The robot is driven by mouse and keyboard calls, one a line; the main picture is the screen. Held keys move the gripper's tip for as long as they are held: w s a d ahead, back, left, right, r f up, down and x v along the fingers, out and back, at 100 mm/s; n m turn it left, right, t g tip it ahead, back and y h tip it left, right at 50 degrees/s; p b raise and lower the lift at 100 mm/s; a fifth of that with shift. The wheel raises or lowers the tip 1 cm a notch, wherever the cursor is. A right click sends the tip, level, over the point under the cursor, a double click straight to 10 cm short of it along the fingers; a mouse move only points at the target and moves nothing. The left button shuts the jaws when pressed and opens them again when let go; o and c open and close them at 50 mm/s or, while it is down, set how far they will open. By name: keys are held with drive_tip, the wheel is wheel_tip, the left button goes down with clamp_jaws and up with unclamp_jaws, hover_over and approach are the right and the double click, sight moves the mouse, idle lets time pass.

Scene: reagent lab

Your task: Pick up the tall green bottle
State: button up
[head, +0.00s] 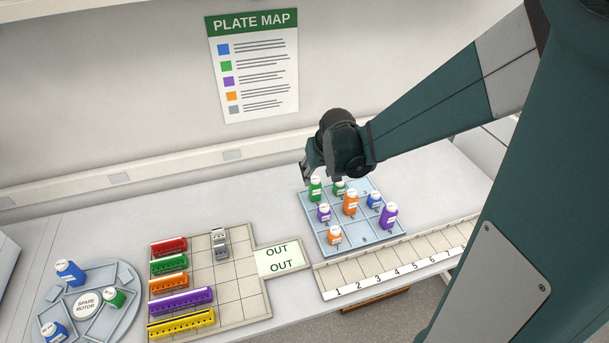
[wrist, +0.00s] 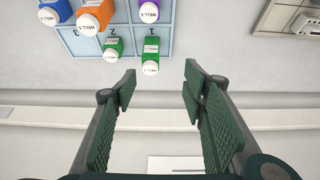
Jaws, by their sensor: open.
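The tall green bottle (head: 315,190) with a white cap stands upright in cell 1 of the blue numbered tray (head: 310,222), at its back left corner. My gripper (head: 307,174) hangs just above and behind the tall bottle in the head view. In the wrist view my gripper (wrist: 160,76) is open, with nothing between its fingers.
Orange (head: 350,203), blue (head: 374,200) and purple (head: 389,215) bottles share the tray, with a smaller purple and another orange one. A rack board (head: 235,298) with colored strips lies left. A round spare rotor (head: 85,308) holds bottles at far left. The wall stands behind.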

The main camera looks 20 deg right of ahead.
sight(317, 183)
drive_tip(key=x, duration=0.3)
drive_tip(key=d+x, duration=0.1)
drive_tip(key=x, duration=0.2)
drive_tip(key=w+d+x, duration=0.1)
drive_tip(key=x, duration=0.2)
drive_tip(key=shift+r, duration=0.2)
drive_tip(key=shift+w+f+g, duration=0.1)
drive_tip(key=shift+f+g, duration=0.2)
drive_tip(key=shift+f, duration=0.05)
drive_tip(key=shift+x, duration=1.3)
drive_tip(key=shift+p+x, duration=0.6)
drive_tip(key=shift+x, duration=2)
drive_tip(key=shift+w+r, duration=0.1)
drive_tip(key=shift+w, duration=0.05)
drive_tip(key=shift+c, duration=0.4)
drive_tip(key=c, duration=0.9)
